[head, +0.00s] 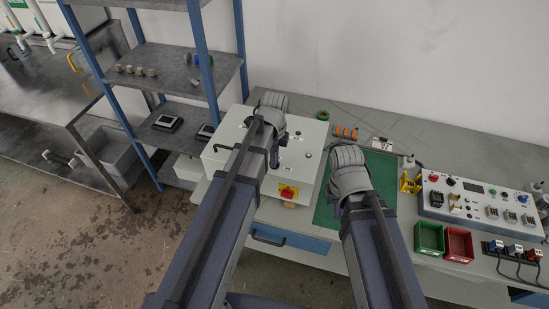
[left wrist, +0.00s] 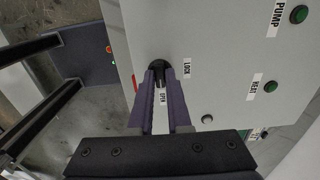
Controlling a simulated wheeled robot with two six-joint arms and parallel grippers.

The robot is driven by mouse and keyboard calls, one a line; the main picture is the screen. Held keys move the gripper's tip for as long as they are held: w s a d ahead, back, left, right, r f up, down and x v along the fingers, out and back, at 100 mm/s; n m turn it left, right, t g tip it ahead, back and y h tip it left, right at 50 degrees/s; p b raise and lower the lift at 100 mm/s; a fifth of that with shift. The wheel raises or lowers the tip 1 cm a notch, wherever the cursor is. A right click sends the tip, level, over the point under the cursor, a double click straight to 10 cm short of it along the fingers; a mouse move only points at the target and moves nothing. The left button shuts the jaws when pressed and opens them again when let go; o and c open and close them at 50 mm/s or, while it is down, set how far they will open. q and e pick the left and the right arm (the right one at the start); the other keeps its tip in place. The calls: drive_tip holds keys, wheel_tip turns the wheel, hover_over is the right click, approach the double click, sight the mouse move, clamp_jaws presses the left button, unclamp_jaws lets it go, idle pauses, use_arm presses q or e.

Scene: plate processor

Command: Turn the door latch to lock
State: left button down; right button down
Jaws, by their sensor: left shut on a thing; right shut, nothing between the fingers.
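The white control box (head: 216,163) stands on the workbench in the head view, and its panel (left wrist: 225,60) fills much of the left wrist view. The black door latch (left wrist: 158,64) is on this panel. A LOCK label (left wrist: 187,68) is to its right and an OPEN label (left wrist: 162,98) is below it, between my fingers. My left gripper (left wrist: 160,72) is shut on the latch, with one purple finger on each side. The fingers partly cover the latch, so its exact angle is unclear.
Green buttons labelled PUMP (left wrist: 299,14) and HEAT (left wrist: 271,87) are on the same panel. A red-yellow switch (head: 288,192) is on the box. A green mat (head: 383,172), small bins (head: 429,238) and a control console (head: 480,205) are to the right. Blue-post shelving (head: 200,50) is at left.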

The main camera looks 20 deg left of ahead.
use_arm(q)
drive_tip(key=n, duration=1.4)
drive_tip(key=shift+n, duration=1.9)
drive_tip(key=c, duration=0.9)
unclamp_jaws()
drive_tip(key=shift+o, duration=0.2)
